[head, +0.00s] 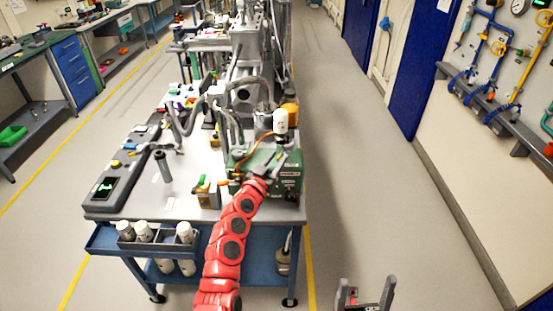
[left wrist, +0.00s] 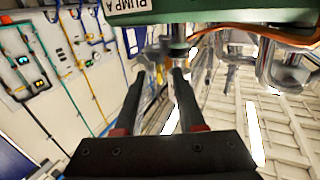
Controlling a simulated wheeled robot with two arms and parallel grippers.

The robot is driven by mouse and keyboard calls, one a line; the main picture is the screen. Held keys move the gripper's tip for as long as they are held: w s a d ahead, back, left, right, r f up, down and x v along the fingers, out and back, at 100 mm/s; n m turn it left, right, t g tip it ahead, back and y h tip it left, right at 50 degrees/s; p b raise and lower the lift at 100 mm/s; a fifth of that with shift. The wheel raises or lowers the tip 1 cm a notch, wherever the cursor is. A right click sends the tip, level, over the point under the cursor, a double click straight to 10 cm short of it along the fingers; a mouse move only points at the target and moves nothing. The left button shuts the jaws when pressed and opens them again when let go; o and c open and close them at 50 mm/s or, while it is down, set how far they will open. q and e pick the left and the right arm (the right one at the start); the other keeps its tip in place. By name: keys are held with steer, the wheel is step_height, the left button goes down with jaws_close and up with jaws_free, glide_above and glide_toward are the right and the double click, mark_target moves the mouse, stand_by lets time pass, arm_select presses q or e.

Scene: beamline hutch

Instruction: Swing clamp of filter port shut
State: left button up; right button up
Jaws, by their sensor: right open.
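The green pump (head: 285,180), marked PUMP A in the left wrist view (left wrist: 205,10), stands at the cart's near right. A white canister (head: 280,122), perhaps the filter, stands over it. My red left arm reaches up to the pump, and its gripper (head: 275,160) is at the pump's top. In the left wrist view the two dark fingers (left wrist: 160,75) are apart with nothing clearly between them. A metal fitting (left wrist: 178,45) shows just beyond the right fingertip; touching or apart, I cannot tell. I cannot make out the clamp. My right gripper (head: 364,296) is open and empty, right of the cart.
The cart top (head: 135,205) holds a long grey console (head: 125,170), a dark upright cylinder (head: 162,167) and a small brass-coloured block (head: 207,195). White bottles (head: 143,232) sit in a blue front tray. Metal pipework (head: 245,90) rises behind the pump. The floor right of the cart is clear.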

arm_select(q)
jaws_close()
stand_by(1.4)
